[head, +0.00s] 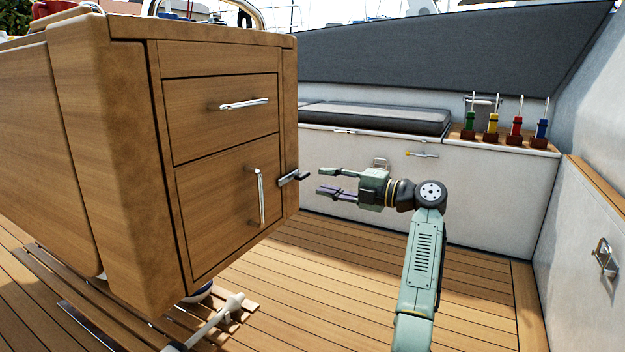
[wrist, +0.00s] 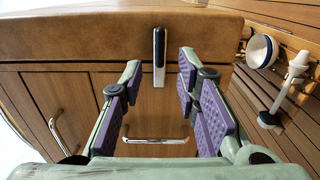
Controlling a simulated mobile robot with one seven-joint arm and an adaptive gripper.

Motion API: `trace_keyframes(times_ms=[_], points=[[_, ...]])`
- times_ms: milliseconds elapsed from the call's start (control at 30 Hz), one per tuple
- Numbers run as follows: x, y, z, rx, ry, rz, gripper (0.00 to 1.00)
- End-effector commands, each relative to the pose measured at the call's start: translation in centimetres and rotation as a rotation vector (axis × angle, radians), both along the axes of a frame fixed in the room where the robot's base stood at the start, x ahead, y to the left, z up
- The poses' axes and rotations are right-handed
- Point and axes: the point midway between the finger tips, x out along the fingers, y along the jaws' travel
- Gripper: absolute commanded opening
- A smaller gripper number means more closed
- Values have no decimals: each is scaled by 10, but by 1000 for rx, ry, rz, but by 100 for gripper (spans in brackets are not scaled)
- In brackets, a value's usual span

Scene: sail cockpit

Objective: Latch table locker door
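The table locker door (head: 225,215) is the lower wooden panel on the table's end face. It looks flush with its frame and has an upright metal handle (head: 260,197). The latch (head: 293,177), a small metal bar with a dark grip, sits at the door's right edge and points sideways. In the wrist view the latch (wrist: 159,57) stands between the fingertips, farther off, beyond them. My gripper (head: 322,181) is open and empty, just right of the latch and apart from it. Its purple-padded fingers (wrist: 160,72) are spread in the wrist view. Whether the latch is engaged, I cannot tell.
A drawer (head: 220,115) with a horizontal handle is above the door. A white-handled tool (head: 222,312) lies low by the table's foot. A bench with a dark cushion (head: 375,118) and several coloured handles (head: 493,120) stand behind. The deck right of the table is clear.

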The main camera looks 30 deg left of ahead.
Motion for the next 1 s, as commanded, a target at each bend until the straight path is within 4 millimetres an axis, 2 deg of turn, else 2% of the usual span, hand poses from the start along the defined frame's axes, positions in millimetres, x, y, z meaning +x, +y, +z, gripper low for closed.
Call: trace_keyframes(times_ms=[100, 300, 867, 1000], points=[[0, -26, 0, -1, -1, -2, 29], [-2, -51, 0, -1, -1, -1, 29], [-2, -56, 1, -1, -1, 1, 29], [-2, -56, 24, -1, -2, 1, 29]])
